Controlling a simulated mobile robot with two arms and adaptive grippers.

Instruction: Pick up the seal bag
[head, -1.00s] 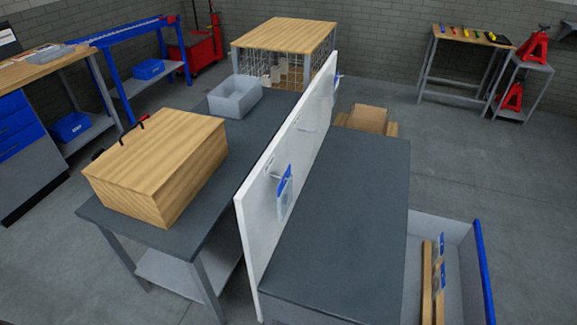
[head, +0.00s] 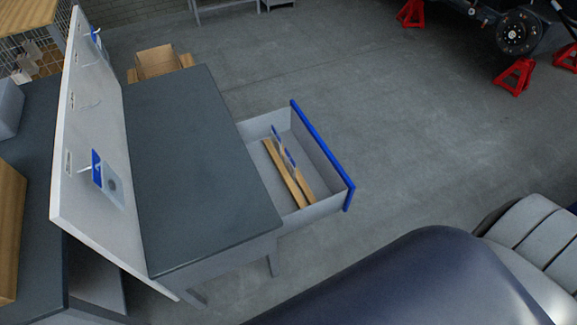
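A clear bag with a blue header (head: 112,186) hangs from a hook on the near part of the white upright panel (head: 85,150). Another blue-topped bag (head: 95,38) hangs near the panel's far end. Small clear pieces with blue tops (head: 289,158) stand beside wooden strips in the open drawer (head: 328,203). I cannot read any label, so which one is the seal bag is unclear. Neither of my grippers is in view.
The dark bench top (head: 195,165) right of the panel is bare. The blue-fronted drawer sticks out to the right over open floor (head: 400,150). Red jack stands (head: 514,76) and a wheel hub (head: 519,32) are at the upper right. A cardboard box (head: 157,62) stands behind the bench.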

